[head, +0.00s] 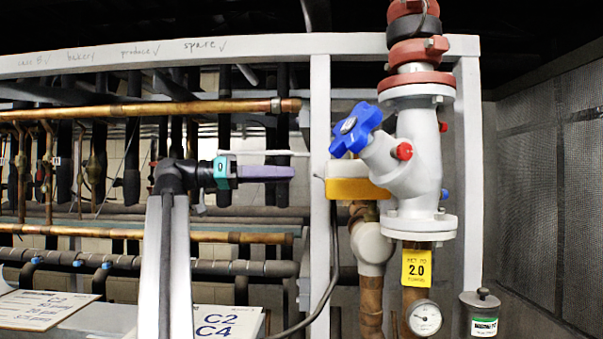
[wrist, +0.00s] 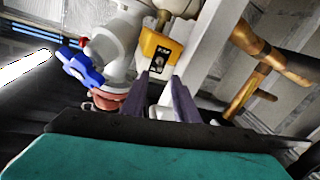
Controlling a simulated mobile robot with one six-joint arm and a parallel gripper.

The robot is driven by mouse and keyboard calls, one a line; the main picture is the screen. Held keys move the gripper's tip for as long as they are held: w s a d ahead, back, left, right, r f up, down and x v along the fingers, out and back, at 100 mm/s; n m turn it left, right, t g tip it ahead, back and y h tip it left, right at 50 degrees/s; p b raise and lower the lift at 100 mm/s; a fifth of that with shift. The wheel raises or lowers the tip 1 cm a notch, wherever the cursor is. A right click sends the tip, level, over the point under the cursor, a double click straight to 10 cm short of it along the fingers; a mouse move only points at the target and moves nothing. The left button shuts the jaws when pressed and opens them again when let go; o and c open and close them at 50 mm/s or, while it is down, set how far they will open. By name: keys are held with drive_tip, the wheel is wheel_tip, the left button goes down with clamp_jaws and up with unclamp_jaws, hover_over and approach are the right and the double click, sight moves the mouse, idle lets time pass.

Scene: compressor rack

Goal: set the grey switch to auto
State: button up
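A yellow switch box (head: 357,189) is mounted by the white upright, below the blue handwheel. In the wrist view the yellow box (wrist: 160,52) shows its face, with a black label and a small grey switch (wrist: 156,64) on it. The picture is too small to tell which way the switch points. In the head view the switch face is hidden. My gripper (head: 291,172) is left of the box, level and apart from it, its purple fingers towards it. In the wrist view my gripper (wrist: 158,88) has its two fingers apart with nothing between them.
A blue handwheel (head: 355,130) on a white valve (head: 418,150) juts out just above the box. A white upright (head: 320,130) stands just beyond my fingertips. Copper pipes (head: 130,110) run behind my arm. A dark cable (head: 328,285) hangs below the box.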

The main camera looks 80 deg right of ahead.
sight(318, 176)
drive_tip(key=shift+p+x, duration=0.45)
drive_tip(key=shift+x, duration=2.45)
